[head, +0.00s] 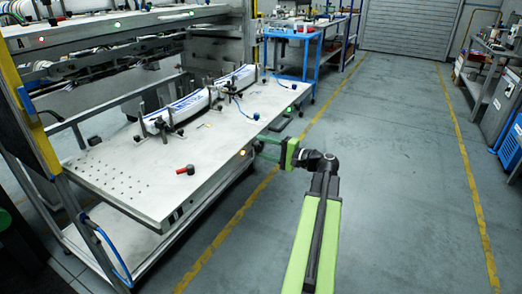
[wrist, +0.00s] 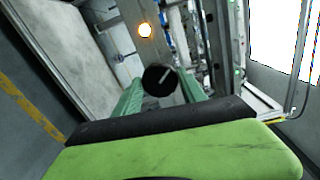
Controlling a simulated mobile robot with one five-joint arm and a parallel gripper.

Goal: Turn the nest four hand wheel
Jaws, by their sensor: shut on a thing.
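A round black hand wheel (wrist: 159,77) with a pale line across its face shows in the wrist view. It sits between the green fingers of my gripper (wrist: 161,91), which is shut on it. The pale line is tilted, rising to the right. No nest number is readable on it. In the head view my gripper (head: 259,146) reaches from the right to the front edge of the steel table (head: 120,170), and the wheel cannot be made out there. A glowing amber lamp (wrist: 145,30) is above the wheel in the wrist view, and it also shows on the table edge in the head view (head: 242,153).
Two white label stacks (head: 178,112) lie between upright posts on the table. A red-handled lever (head: 186,170) lies nearer the front. A blue trolley (head: 291,50) stands behind. The grey floor (head: 400,180) right of my arm is clear.

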